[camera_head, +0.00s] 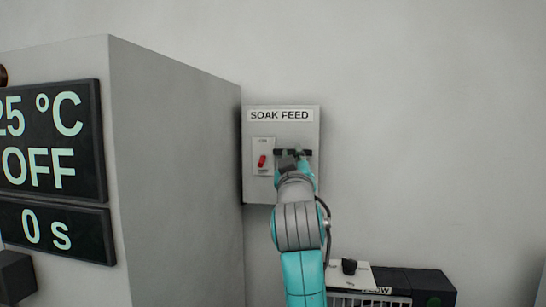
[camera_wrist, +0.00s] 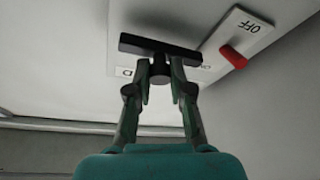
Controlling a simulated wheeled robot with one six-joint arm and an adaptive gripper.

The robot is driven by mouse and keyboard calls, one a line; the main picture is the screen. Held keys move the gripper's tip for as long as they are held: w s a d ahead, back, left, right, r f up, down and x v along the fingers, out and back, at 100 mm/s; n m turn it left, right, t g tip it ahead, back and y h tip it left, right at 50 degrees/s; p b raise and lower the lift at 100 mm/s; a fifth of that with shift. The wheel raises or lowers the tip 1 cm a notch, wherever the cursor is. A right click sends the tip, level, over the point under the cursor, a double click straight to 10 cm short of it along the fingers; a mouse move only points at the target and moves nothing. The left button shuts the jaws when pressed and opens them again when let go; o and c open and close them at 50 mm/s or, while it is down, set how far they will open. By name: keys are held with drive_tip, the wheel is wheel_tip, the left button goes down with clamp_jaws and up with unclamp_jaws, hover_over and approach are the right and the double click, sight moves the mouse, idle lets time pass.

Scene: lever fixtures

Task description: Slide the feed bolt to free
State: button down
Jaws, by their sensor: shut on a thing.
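The SOAK FEED panel (camera_head: 256,191) is a light plate on the wall. On it a dark horizontal bar, the feed bolt (camera_head: 307,153), shows partly behind my gripper (camera_head: 291,160). In the wrist view the bolt shows as a black bar (camera_wrist: 150,45) with a short dark knob (camera_wrist: 160,73) below it. My gripper's fingers (camera_wrist: 160,76) are shut on this knob, one on each side. A small label sits behind the fingers, partly hidden. How far the bolt has slid, I cannot tell.
A red toggle switch (camera_head: 262,161) sits left of the bolt; in the wrist view its red lever (camera_wrist: 233,57) is near an OFF label. A large grey cabinet (camera_head: 175,170) with displays stands at the left. A low dark unit (camera_head: 420,284) is at the lower right.

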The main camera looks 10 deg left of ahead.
drive_tip(key=shift+d, duration=1)
drive_tip(key=c, duration=1)
unclamp_jaws()
drive_tip(key=shift+d, duration=0.15)
drive_tip(key=shift+c, duration=0.2)
drive_tip(key=v, duration=1.2)
